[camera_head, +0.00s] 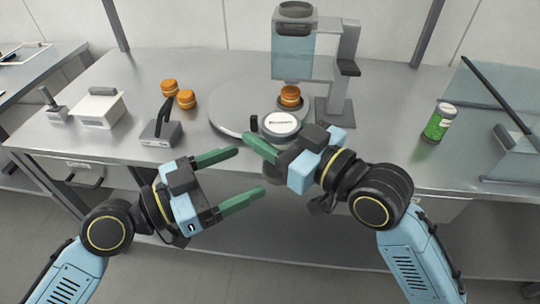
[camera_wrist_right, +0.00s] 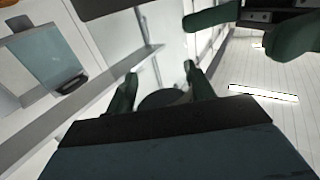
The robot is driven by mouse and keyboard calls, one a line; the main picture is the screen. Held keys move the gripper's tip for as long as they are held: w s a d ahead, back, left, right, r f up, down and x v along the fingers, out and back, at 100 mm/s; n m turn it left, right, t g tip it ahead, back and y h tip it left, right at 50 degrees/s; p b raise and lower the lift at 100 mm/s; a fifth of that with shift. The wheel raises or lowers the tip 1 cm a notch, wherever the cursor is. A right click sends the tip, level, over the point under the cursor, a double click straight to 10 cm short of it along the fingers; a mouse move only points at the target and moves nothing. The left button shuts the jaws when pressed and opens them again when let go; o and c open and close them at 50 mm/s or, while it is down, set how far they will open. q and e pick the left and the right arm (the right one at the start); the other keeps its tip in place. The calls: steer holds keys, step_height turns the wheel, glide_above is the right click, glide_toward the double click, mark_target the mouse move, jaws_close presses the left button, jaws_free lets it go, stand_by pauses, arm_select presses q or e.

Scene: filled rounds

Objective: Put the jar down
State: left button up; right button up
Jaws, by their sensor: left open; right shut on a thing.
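The jar (camera_head: 281,124) shows as a round white lid with dark lettering, in front of the round grey plate in the head view. My right gripper (camera_head: 268,150) is shut on it from the right, and its fingers hide much of the jar's side. A greyish part shows below the gripper, near the table's front edge. In the right wrist view a dark rounded shape (camera_wrist_right: 165,98) sits between the right fingers. My left gripper (camera_head: 238,178) is open and empty, left of the jar, its fingers pointing right. Whether the jar touches the table cannot be told.
The round grey plate (camera_head: 226,112) lies behind, near a dispenser (camera_head: 292,48) with a filled round (camera_head: 290,96) below it. Two more filled rounds (camera_head: 186,99) sit left. A white box (camera_head: 100,107) and green can (camera_head: 438,122) stand at the sides.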

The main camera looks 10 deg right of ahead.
mark_target(265, 161)
arm_select(q)
steer(key=x, duration=0.7)
steer(key=shift+w+d, duration=0.1)
steer(key=shift+d, duration=0.2)
steer(key=c, duration=1.1)
steer(key=shift+c, duration=0.4)
arm_select(e)
steer(key=o, duration=1.2)
